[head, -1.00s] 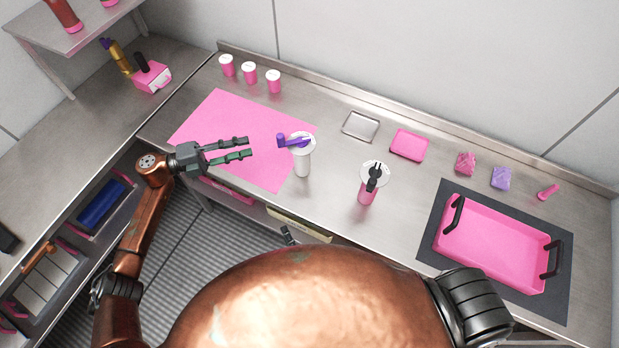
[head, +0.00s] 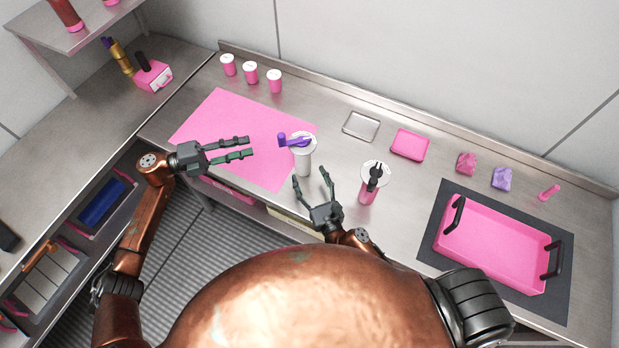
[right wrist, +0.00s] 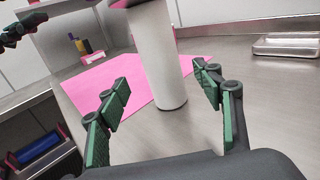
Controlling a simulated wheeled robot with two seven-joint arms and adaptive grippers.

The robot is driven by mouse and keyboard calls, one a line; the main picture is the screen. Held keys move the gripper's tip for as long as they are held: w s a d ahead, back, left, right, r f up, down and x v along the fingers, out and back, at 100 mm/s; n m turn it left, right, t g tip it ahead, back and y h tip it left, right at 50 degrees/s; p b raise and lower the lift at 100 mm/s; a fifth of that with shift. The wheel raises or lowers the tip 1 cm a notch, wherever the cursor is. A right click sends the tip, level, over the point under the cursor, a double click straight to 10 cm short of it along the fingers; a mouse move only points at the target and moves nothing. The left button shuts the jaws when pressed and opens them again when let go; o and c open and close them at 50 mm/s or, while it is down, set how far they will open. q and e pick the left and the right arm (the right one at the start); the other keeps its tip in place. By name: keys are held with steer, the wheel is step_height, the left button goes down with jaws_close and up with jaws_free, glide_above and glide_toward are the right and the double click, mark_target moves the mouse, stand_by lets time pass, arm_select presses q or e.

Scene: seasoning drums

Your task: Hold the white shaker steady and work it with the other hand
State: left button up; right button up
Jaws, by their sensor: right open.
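The white shaker (head: 304,160) stands upright on the steel counter at the right edge of the pink mat, with a purple handle (head: 294,140) on its top. In the right wrist view the white shaker (right wrist: 156,60) rises beyond and between the fingertips, its top cut off. My right gripper (head: 312,180) is open and empty, just in front of the shaker; its fingers also show in the right wrist view (right wrist: 165,85). My left gripper (head: 252,147) is open and empty over the pink mat, left of the shaker, its fingers pointing at it.
A pink shaker (head: 369,193) with a black handle stands close on the right. The pink mat (head: 225,125) lies left. Several white-lidded pink cups stand at the back. A metal tray (head: 361,126), a pink tray (head: 410,145) and a large pink pan (head: 490,245) are further right.

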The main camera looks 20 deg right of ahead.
mark_target(303, 160)
steer(key=w, duration=0.7)
steer(key=shift+w+a, duration=0.15)
steer(key=shift+w, duration=0.2)
steer(key=shift+c, duration=0.6)
